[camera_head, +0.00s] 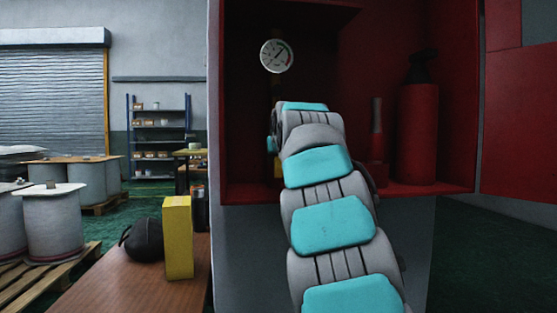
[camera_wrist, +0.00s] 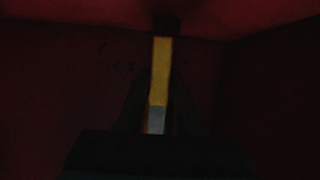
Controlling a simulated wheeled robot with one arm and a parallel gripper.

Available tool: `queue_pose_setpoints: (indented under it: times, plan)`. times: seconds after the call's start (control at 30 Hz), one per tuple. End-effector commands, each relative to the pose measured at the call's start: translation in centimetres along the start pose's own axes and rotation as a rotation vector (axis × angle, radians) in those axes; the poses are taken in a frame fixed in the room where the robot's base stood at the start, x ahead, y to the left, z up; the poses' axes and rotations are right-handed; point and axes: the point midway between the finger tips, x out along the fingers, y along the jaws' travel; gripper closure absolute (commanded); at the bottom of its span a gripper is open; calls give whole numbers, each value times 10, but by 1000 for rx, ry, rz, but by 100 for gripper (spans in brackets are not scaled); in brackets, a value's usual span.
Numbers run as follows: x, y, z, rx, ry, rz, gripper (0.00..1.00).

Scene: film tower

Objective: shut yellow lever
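The yellow lever (camera_wrist: 161,70) stands upright in the middle of the wrist view, with a grey part (camera_wrist: 156,120) at its lower end. My gripper (camera_wrist: 160,108) shows only as faint dark shapes on both sides of the lever. It is too dark to tell whether the fingers touch the lever or stand apart from it. In the head view my arm reaches into the red cabinet (camera_head: 350,190) below the round gauge (camera_head: 277,56). There my arm hides the gripper and most of the lever.
A red fire extinguisher (camera_head: 418,130) stands in the cabinet, right of my arm. The cabinet's open red door (camera_head: 520,130) is at the right. On a wooden table (camera_head: 135,290) at the left are a yellow box (camera_head: 178,237) and a dark round object (camera_head: 143,240).

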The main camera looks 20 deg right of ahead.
Motion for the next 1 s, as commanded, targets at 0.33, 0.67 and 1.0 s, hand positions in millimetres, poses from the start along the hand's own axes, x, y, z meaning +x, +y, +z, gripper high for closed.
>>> queue_pose_setpoints:
  times: [0.33,0.67,1.0]
  plan:
    - [0,0,0,0,0,0,100]
    - [0,0,0,0,1,0,100]
    - [0,0,0,0,1,0,100]
